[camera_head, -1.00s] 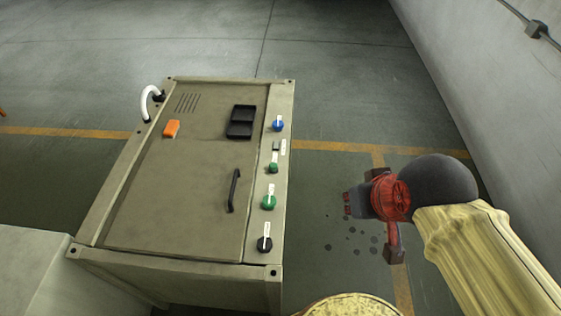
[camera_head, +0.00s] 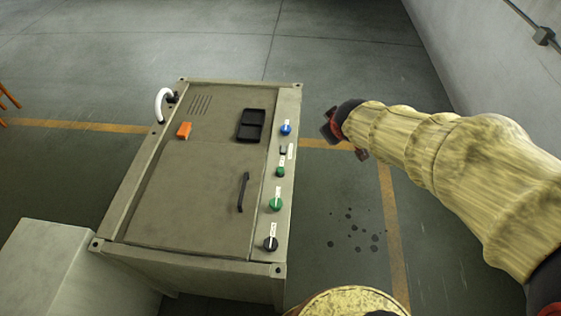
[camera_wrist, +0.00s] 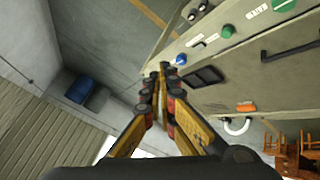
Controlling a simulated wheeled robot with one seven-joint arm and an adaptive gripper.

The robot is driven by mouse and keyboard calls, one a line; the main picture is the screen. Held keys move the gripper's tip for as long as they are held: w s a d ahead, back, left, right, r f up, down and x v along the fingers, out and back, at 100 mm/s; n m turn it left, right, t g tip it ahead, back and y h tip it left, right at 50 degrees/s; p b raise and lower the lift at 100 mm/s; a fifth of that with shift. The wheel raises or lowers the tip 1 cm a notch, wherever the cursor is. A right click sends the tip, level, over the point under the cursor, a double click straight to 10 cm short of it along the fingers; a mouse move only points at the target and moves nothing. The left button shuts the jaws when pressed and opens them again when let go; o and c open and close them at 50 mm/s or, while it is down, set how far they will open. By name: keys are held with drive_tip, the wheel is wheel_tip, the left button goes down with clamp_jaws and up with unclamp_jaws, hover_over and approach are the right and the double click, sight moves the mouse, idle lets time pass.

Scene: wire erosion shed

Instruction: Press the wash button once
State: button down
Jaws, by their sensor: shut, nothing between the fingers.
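A grey-beige machine cabinet (camera_head: 150,215) has a control strip (camera_head: 265,222) along its right edge. On it are a blue control (camera_head: 286,129), a small dark switch (camera_head: 283,149), a small green button (camera_head: 280,172), a larger green knob (camera_head: 276,204) and a black knob (camera_head: 270,243). Their white labels are too small to read, so I cannot tell which is the wash button. My gripper (camera_wrist: 160,72) is shut and empty, its tips apart from the panel and appearing close to the blue control (camera_wrist: 181,60). In the head view it is partly hidden behind my sleeved arm, right of the cabinet's far end.
A wall (camera_head: 490,60) stands at the right.

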drive_tip(key=w+a+f+n+y+p, duration=0.2)
drive_tip(key=w+a+f+n+p, duration=0.1)
drive_tip(key=w+a+f+n, duration=0.25)
drive_tip(key=n+y+p, duration=0.3)
drive_tip(key=y+p, duration=0.1)
hover_over(279, 170)
wheel_tip(279, 170, down, 12)
wheel_tip(279, 170, down, 9)
drive_tip(key=b, duration=0.7)
drive_tip(key=shift+r, duration=0.15)
drive_tip(key=shift+h, duration=0.3)
drive_tip(key=shift+f+b, duration=0.35)
drive_tip(key=shift+f, duration=0.05)
